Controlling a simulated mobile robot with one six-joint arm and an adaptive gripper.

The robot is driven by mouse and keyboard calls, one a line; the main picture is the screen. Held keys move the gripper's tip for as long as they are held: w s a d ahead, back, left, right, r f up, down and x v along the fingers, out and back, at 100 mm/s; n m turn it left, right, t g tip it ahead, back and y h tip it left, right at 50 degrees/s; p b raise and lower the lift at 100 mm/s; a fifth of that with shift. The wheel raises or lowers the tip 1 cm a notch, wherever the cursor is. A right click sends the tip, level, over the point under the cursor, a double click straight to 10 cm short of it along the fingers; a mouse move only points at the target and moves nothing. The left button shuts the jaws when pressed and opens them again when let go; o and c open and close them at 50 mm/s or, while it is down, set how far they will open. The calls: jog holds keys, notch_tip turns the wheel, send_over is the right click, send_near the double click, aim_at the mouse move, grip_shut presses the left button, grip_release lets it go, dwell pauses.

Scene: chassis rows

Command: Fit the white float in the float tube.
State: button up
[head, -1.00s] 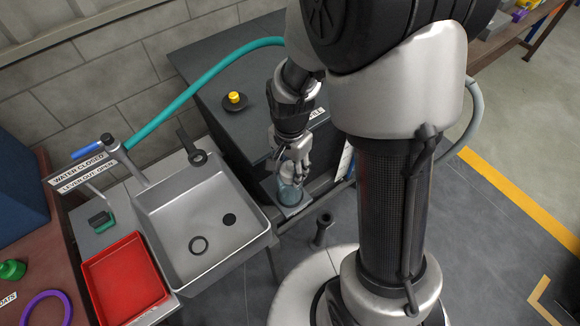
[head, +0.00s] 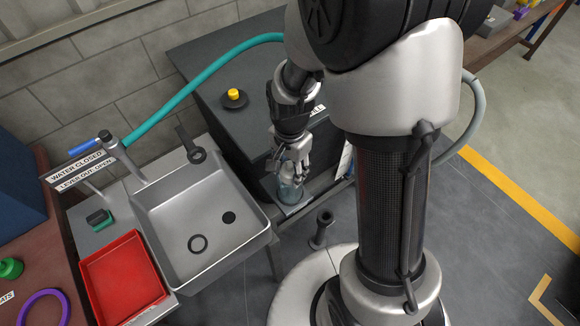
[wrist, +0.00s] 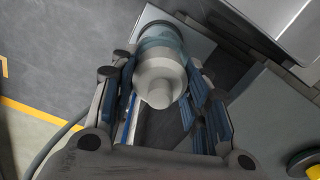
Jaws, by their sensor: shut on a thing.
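The white float (wrist: 160,82) sits between the fingers of my gripper (wrist: 160,92) in the wrist view, its narrow knob toward the camera. My gripper is shut on it. The clear bluish float tube (wrist: 158,36) shows just beyond the float and looks in line with it. How far the float is inside the tube I cannot tell. In the head view the tube (head: 290,190) stands upright on a small ledge beside the dark cabinet. My gripper (head: 291,172) is right above it, pointing down, and the float is mostly hidden by the fingers.
A steel sink (head: 190,240) stands left of the tube, with a red tray (head: 123,278) beside it. A teal hose (head: 190,90) runs over the dark cabinet (head: 205,65), which bears a yellow knob (head: 233,93). A dark post (head: 321,230) stands near my base.

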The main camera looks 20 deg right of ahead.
jog(key=shift+f+b, duration=0.35)
jog(key=shift+f, duration=0.25)
jog(key=shift+s+f, duration=0.25)
jog(key=shift+f, duration=0.05)
jog(key=o, duration=1.1)
jog(key=shift+w, duration=0.15)
jog(key=shift+r, duration=0.1)
jog(key=shift+w+r, duration=0.15)
jog(key=shift+r, duration=0.05)
notch_tip(320, 180, up, 10)
jog(key=shift+r, duration=0.75)
